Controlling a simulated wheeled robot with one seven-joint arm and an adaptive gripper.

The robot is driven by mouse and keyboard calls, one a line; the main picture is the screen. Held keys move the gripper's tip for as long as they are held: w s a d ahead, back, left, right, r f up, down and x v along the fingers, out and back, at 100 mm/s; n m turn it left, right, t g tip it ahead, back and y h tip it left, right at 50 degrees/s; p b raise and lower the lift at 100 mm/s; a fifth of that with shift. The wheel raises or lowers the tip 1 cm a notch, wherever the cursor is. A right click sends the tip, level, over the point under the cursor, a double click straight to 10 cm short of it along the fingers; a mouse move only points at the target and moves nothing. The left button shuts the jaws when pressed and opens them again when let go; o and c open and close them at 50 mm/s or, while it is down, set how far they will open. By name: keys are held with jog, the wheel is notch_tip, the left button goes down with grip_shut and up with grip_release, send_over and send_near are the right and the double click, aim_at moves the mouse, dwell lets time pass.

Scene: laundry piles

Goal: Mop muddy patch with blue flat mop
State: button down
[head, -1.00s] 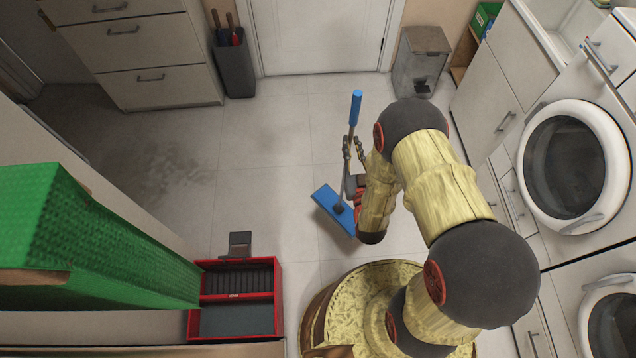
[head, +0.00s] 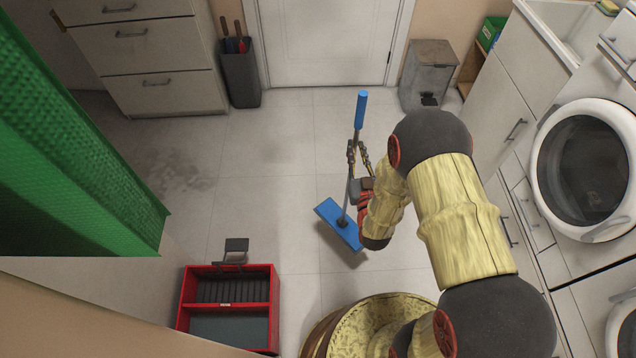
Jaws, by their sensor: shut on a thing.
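The blue flat mop has a blue head (head: 330,217) low over the tiles and a blue-topped handle (head: 361,110) that stands nearly upright. I cannot tell whether the head touches the floor. My gripper (head: 358,155) is shut on the mop's handle, below the blue grip. The muddy patch (head: 180,172) is a faint grey-brown smear on the floor at the left, in front of the drawers. The mop head is to the right of the patch and nearer to me, clear of it.
A red two-part crate (head: 273,310) stands on the floor at lower left. A green textured thing (head: 80,150) fills the left edge. Drawers (head: 140,60), a dark bin (head: 241,85) and a grey pedal bin (head: 428,75) stand at the back. Washing machines (head: 585,165) line the right. The middle floor is clear.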

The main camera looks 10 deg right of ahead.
aim_at(362, 116)
jog(key=shift+r, duration=0.1)
jog(key=shift+r+p, duration=4.55)
jog(key=shift+r, duration=2.3)
